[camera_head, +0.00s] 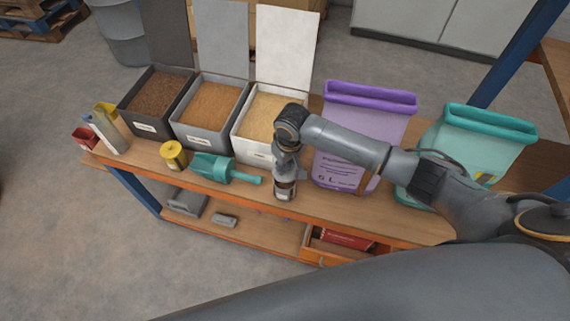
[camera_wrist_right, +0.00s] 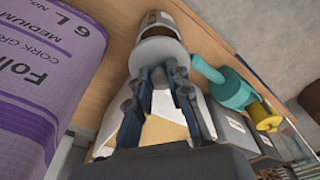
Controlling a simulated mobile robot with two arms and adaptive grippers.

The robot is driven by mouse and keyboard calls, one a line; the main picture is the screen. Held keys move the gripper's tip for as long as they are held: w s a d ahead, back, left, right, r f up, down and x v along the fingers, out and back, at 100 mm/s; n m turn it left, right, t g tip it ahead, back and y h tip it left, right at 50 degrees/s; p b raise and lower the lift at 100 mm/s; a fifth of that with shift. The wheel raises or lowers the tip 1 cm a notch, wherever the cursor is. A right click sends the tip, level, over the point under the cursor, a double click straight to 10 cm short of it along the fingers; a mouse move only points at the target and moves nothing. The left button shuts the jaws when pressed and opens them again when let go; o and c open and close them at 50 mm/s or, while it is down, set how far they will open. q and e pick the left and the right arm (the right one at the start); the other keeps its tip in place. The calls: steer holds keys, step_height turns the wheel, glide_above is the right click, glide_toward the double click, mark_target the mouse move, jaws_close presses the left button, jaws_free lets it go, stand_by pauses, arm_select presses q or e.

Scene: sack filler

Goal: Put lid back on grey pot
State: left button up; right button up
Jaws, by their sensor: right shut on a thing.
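The grey pot (camera_head: 285,193), a small cylinder with a brown band, stands at the bench's front edge, right of the teal scoop. In the right wrist view the pot (camera_wrist_right: 160,20) shows just beyond the fingertips. My right gripper (camera_head: 285,172) is directly above it, pointing down. In the wrist view the right gripper (camera_wrist_right: 164,78) is shut on a round grey lid (camera_wrist_right: 157,50). The lid lines up with the pot's top; I cannot tell whether it touches or is seated. My left gripper is not in view.
A teal scoop (camera_head: 215,168) and a yellow tin (camera_head: 173,155) lie left of the pot. Behind are dark, grey (camera_head: 203,134) and white open bins. A drawer (camera_head: 315,257) below is partly open.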

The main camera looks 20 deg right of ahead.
step_height(320, 180, down, 3)
steer(key=shift+r+b, duration=0.1)
steer(key=shift+b, duration=1.15)
steer(key=shift+a+f+b, duration=0.1)
steer(key=shift+f+b, duration=0.25)
steer(key=shift+f, duration=0.6)
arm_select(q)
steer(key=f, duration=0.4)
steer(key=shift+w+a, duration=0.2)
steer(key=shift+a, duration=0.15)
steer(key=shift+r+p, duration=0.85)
arm_select(e)
steer(key=shift+r, duration=0.1)
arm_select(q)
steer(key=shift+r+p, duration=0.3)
arm_select(e)
steer(key=shift+f, duration=0.2)
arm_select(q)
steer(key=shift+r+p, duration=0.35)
arm_select(e)
steer(key=o, duration=1.4)
